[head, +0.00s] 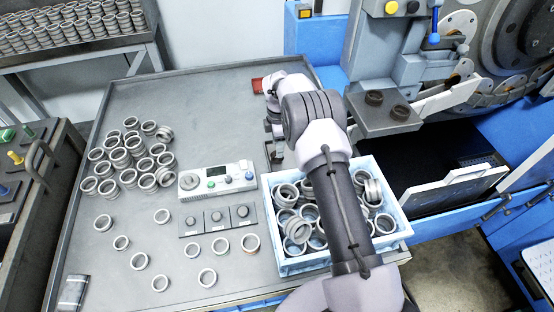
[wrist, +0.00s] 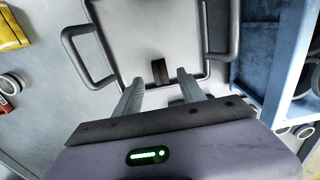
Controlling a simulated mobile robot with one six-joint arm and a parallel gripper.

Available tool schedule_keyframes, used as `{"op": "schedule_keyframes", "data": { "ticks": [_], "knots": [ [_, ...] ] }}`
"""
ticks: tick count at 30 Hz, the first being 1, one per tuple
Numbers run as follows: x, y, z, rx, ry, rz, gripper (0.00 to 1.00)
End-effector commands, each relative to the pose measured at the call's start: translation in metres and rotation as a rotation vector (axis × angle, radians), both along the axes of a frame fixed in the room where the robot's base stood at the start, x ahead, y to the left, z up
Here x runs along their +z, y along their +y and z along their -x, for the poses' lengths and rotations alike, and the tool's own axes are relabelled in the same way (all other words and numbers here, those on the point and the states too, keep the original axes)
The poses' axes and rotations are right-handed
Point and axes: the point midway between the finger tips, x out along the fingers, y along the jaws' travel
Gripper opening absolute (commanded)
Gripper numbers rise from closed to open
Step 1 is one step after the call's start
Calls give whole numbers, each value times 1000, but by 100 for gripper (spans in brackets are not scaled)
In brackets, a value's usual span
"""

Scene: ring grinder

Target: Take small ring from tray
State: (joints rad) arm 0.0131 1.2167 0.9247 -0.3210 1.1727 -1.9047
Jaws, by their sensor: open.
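My gripper (wrist: 160,78) is open in the wrist view. Its two grey fingers stand on either side of a small dark block-like piece (wrist: 160,68) at the near edge of a pale grey tray (wrist: 132,32) with dark handles. I cannot tell whether that piece is a ring, or whether the fingers touch it. In the head view my gripper (head: 273,153) points down over the table just left of the blue-white crate; my arm partly covers it and the small tray there. The crate (head: 326,262) holds several metal rings (head: 296,228), partly hidden by my arm.
Several loose rings (head: 128,158) lie on the grey table (head: 215,100), left of a white control box (head: 216,180) and a grey button panel (head: 218,219). A machine stands at the right; its grey platform (head: 385,122) bears two dark rings. The table's back left is clear.

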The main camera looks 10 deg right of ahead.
Motion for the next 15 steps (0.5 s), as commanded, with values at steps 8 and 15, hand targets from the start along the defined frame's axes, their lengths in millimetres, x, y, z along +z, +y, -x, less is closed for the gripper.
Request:
{"op": "schedule_keyframes", "data": {
  "ticks": [8, 15],
  "knots": [
    [-45, 3, 1, 0, 1, 0, 47],
    [-42, 3, 1, 0, 1, 0, 26]
  ]
}}
